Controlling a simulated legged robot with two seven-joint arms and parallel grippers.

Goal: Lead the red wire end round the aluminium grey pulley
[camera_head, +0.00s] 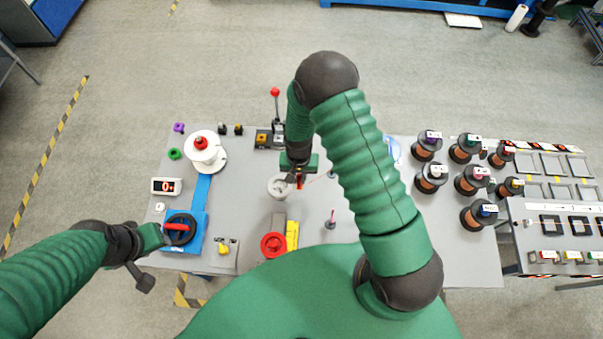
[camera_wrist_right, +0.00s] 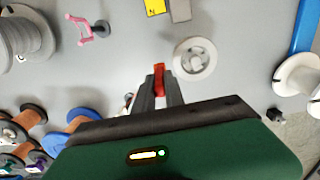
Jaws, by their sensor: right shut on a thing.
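The aluminium grey pulley (camera_head: 279,187) is a light round wheel lying flat on the table near its middle; it also shows in the right wrist view (camera_wrist_right: 195,60). My right gripper (camera_head: 299,177) is just right of the pulley in the head view, pointing down. Its fingers are shut on the small red wire end (camera_wrist_right: 159,79), beside the pulley's rim; I cannot tell whether they touch. The wire leading from the end cannot be made out. My left gripper (camera_head: 152,238) is beside the blue crank unit (camera_head: 184,232); its fingers are not clear.
A white spool with a red knob (camera_head: 203,150) stands at left. A red round knob (camera_head: 273,245) and yellow block (camera_head: 292,235) lie in front of the pulley. Several copper spools (camera_head: 432,177) fill the right side.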

